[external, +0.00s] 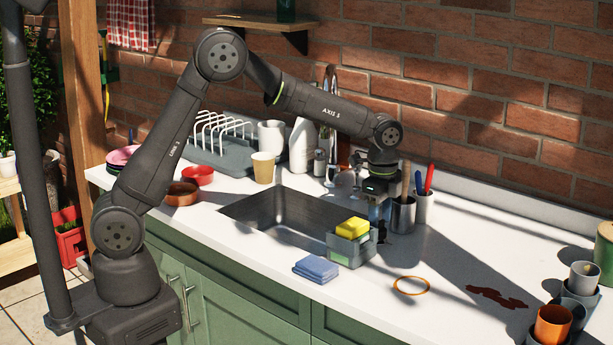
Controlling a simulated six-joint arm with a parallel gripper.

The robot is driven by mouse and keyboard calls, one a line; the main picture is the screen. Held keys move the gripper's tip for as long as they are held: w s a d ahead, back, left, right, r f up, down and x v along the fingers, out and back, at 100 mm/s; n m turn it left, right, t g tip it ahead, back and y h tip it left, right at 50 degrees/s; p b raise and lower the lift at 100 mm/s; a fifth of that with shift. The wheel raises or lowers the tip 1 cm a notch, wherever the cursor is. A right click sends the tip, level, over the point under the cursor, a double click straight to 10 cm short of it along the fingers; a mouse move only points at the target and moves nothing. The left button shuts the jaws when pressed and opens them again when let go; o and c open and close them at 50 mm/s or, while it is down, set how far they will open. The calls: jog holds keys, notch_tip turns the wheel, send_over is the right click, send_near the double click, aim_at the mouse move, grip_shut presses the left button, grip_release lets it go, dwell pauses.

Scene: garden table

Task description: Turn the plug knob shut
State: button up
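The steel sink (262,212) is set into the white counter, left of the middle. My gripper (380,217) points down at the right end of the sink, behind the grey caddy and beside the metal cups. Its fingers are small and partly hidden here, so I cannot tell whether they are open or shut. I cannot make out the plug knob; it may be hidden by my gripper or the caddy. The tap (330,150) stands behind the sink, with my arm passing in front of it.
A grey caddy (352,250) with a yellow sponge (353,228) stands at the sink's right edge. Metal cups (403,215) holding utensils stand close to my gripper's right. Blue cloths (316,268) and an orange ring (411,285) lie in front.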

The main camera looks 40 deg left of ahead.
aim_at(379, 221)
jog(key=shift+o, duration=0.5)
notch_tip(379, 221, up, 17)
jog(key=shift+r, duration=0.2)
jog(key=shift+f, duration=0.1)
dwell(0.4)
notch_tip(379, 221, down, 17)
jog(key=shift+f, duration=0.2)
dwell(0.4)
jog(key=shift+r, duration=0.15)
